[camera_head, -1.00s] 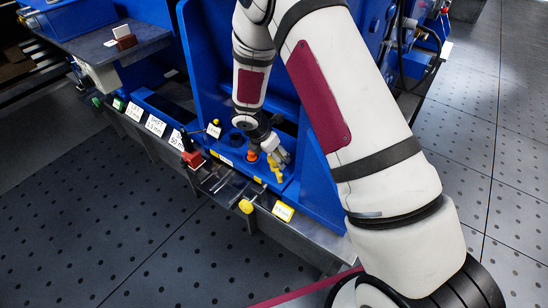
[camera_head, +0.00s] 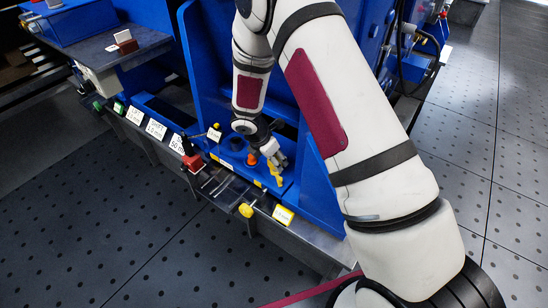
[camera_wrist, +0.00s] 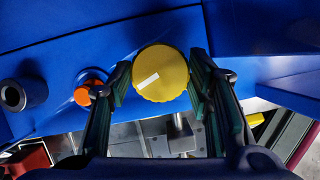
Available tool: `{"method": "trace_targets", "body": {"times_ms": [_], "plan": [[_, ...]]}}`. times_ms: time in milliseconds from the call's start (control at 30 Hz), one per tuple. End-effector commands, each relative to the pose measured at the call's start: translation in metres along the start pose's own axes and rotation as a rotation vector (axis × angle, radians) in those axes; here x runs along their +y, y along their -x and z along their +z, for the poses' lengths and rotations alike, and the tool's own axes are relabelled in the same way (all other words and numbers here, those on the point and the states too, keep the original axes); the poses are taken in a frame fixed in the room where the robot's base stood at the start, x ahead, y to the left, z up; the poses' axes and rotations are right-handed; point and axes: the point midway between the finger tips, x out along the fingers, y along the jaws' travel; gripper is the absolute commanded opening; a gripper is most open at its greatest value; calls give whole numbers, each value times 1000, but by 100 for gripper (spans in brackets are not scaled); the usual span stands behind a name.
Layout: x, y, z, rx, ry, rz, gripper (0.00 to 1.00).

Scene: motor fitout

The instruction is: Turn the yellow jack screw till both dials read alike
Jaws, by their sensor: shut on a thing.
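A round yellow knob (camera_wrist: 170,82) with ribbed edges and a white stripe on top sits between my two fingers in the wrist view. My gripper (camera_wrist: 160,88) is shut on this knob, with one finger pad against each side. In the head view my gripper (camera_head: 278,163) is low over the blue base, and the yellow piece (camera_head: 276,178) shows just below it. A second yellow knob (camera_head: 246,210) stands at the front edge, clear of my gripper. I cannot make out either dial in these frames.
An orange knob (camera_wrist: 82,96) and a dark round socket (camera_wrist: 24,94) lie left of the held knob. A red block (camera_head: 194,162) and several label cards (camera_head: 156,128) line the front edge. Blue uprights (camera_head: 320,190) stand close to my arm.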

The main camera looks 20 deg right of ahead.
Motion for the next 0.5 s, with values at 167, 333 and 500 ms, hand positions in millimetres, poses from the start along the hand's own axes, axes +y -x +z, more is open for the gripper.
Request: {"method": "trace_targets", "body": {"times_ms": [167, 333, 500], "plan": [[1, 1, 0, 1, -97, -41, 18], [2, 1, 1, 1, -234, -97, 18], [4, 0, 1, 2, -383, -158, 18]]}}
